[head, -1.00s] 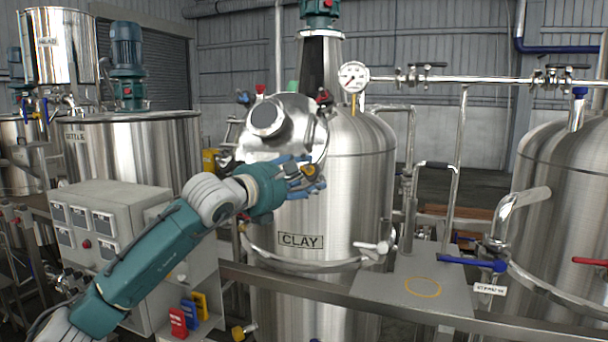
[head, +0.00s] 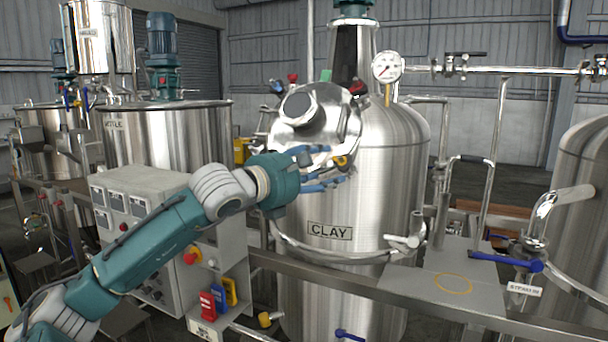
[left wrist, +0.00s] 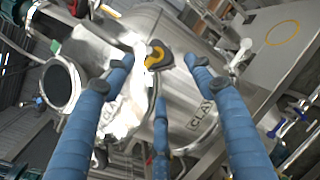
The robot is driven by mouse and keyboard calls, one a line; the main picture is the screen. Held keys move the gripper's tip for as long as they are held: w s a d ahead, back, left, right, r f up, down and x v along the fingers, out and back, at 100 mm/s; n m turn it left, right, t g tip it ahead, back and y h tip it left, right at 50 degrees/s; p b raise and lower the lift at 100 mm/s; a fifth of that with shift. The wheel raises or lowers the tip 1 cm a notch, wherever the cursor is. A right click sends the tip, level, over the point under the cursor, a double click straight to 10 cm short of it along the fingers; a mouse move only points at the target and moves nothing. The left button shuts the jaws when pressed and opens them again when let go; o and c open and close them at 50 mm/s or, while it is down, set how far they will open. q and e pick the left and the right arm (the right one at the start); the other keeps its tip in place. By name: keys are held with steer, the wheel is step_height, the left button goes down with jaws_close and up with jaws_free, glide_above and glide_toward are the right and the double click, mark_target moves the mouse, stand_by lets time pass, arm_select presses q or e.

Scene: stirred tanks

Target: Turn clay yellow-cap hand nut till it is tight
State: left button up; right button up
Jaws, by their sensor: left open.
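The yellow-cap hand nut (left wrist: 155,54) sits at the rim of the manway lid on the tank labelled CLAY (head: 385,190). In the head view the yellow cap (head: 342,161) shows just by my left gripper's fingers. My left gripper (head: 325,170) is open in front of the lid (head: 348,112), its blue fingers spread around the nut's side. In the left wrist view the nut lies ahead, between the fingertips of my open gripper (left wrist: 160,75), with no clear contact. Other lid nuts with a red and a blue cap show higher up. My right gripper is out of view.
A pressure gauge (head: 387,67) stands on the tank top. A grey control box (head: 150,210) is beneath my left arm, with red, blue and yellow tags (head: 220,298) below. A flat metal shelf with a yellow ring (head: 453,283) is at the right.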

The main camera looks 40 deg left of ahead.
arm_select(q)
steer(key=s, duration=0.7)
steer(key=shift+r, duration=0.15)
steer(key=shift+d, duration=0.15)
